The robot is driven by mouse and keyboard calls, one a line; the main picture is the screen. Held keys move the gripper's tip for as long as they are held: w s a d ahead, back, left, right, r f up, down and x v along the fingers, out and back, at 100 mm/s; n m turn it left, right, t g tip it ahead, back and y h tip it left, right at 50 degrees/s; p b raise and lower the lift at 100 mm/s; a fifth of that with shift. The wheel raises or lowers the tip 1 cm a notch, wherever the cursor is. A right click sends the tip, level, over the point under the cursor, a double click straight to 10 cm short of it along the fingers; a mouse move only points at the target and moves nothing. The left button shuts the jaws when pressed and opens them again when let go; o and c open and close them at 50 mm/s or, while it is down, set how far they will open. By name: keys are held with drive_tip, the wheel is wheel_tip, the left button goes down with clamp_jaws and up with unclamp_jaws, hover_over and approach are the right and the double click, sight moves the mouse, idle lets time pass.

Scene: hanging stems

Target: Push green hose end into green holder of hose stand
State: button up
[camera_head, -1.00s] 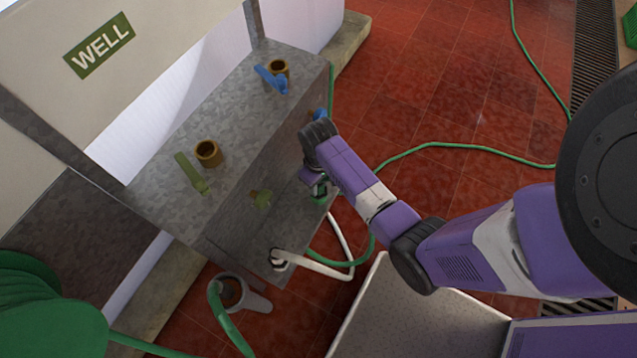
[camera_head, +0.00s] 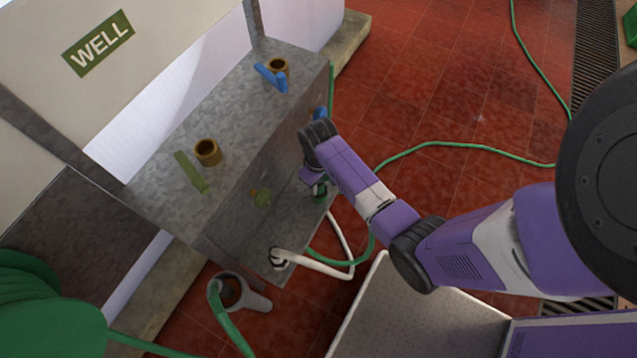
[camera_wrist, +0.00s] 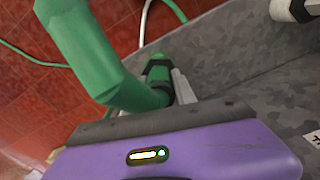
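The hose stand (camera_head: 165,185) is a grey metal box under a WELL sign. My gripper (camera_head: 320,190) is at its front face, near the lower right end, mostly hidden behind my wrist. In the wrist view, the thick green hose (camera_wrist: 85,45) bends in to my gripper (camera_wrist: 172,92). One pale finger shows against the hose and the other is hidden; the grip looks closed on the green hose end (camera_wrist: 150,97). A dark green and black fitting (camera_wrist: 158,72) lies just beyond it, close to the metal. I cannot tell whether the end is inside the green holder.
Brass fittings and blue (camera_head: 271,77) and green levers (camera_head: 190,171) sit on top.

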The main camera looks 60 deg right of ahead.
drive_tip(key=o, duration=0.4)
drive_tip(key=shift+o, duration=0.2)
wheel_tip(320, 180, up, 8)
drive_tip(key=shift+f, duration=0.1)
